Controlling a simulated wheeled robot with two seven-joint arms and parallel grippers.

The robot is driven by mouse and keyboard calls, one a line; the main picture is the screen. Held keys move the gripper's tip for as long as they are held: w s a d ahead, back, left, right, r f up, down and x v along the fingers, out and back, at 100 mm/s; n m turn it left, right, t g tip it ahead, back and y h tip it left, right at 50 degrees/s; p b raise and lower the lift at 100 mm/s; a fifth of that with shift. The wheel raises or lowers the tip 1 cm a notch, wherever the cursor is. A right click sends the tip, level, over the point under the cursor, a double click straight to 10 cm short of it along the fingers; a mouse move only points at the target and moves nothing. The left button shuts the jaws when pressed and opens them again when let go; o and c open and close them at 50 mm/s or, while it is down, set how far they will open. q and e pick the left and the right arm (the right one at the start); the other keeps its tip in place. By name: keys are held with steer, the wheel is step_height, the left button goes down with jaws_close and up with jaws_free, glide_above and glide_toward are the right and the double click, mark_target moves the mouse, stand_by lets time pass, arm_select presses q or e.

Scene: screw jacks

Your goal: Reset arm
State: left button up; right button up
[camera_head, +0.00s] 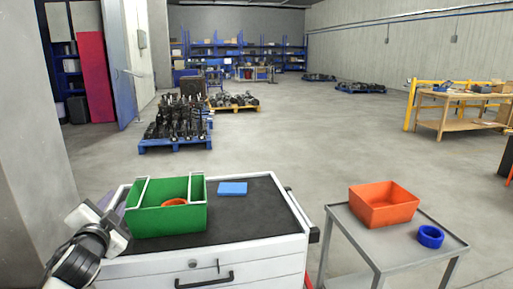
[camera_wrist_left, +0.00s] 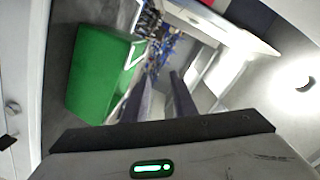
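My left gripper (camera_wrist_left: 163,80) shows in the left wrist view with its two dark fingers apart and nothing visible between them. In the head view my left arm comes in at the lower left, and the gripper (camera_head: 112,208) is beside the left side of the green bin (camera_head: 168,220), partly hidden. The green bin stands on the dark top of a white cabinet and holds an orange round object (camera_head: 174,202). The green bin also shows at the left in the left wrist view (camera_wrist_left: 100,75). I cannot tell whether gripper and bin touch. My right gripper is not in view.
A blue flat block (camera_head: 232,188) lies on the cabinet top (camera_head: 255,218). A grey cart (camera_head: 375,250) at the right bears an orange bin (camera_head: 384,205) and a blue ring (camera_head: 430,236). A gap separates cabinet and cart. A grey wall (camera_head: 35,130) rises at the left.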

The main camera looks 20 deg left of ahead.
arm_select(q)
steer(key=s+d+f+m+g+h, duration=0.15)
steer(key=d+f+h, duration=0.35)
steer(key=f, duration=0.8)
steer(key=s+d+f+g+h, duration=0.2)
steer(key=s+d+f+h, duration=0.1)
steer(key=s+d+f, duration=0.75)
steer(key=s+d+f+g+h, duration=0.25)
steer(key=s+d+f, duration=0.55)
steer(key=s+f, duration=0.55)
steer(key=d+n, duration=0.4)
steer(key=d, duration=0.9)
steer(key=shift+d+f+h, duration=0.15)
steer(key=shift+f+h, duration=0.15)
steer(key=shift+h, duration=0.15)
